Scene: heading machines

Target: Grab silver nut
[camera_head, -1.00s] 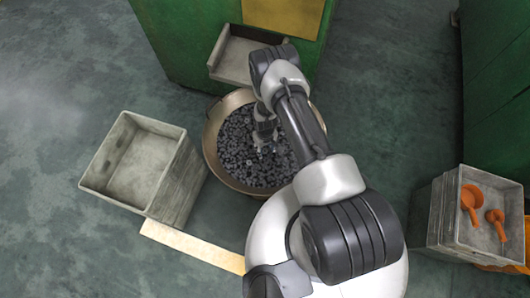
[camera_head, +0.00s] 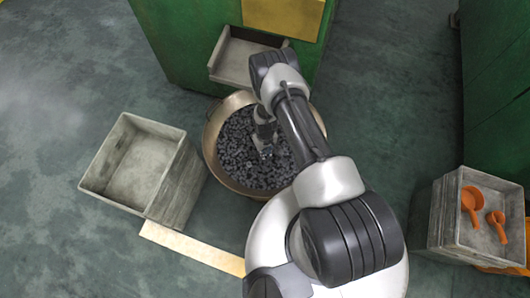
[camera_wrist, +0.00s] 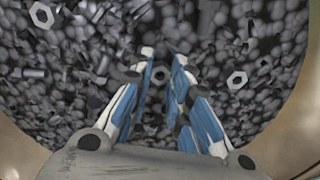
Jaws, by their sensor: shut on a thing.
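A round metal bowl (camera_head: 210,150) holds a deep heap of dark grey nuts and bolts. My gripper (camera_head: 266,153) reaches down into the heap near the bowl's middle. In the wrist view, my gripper (camera_wrist: 166,62) has its blue-padded fingers close together, shut on a silver nut (camera_wrist: 160,75) that shows between them, low among the parts. The fingers partly hide it. Another bright silver nut (camera_wrist: 237,80) lies to the right of the fingers, apart from them. One more silver nut (camera_wrist: 41,15) lies at the upper left of that view.
A grey empty bin (camera_head: 110,190) stands left of the bowl. A green machine (camera_head: 170,50) with a grey chute (camera_head: 222,72) stands behind it. At the right, a grey crate (camera_head: 447,215) bears orange scoops (camera_head: 470,200). Floor is clear at the far left.

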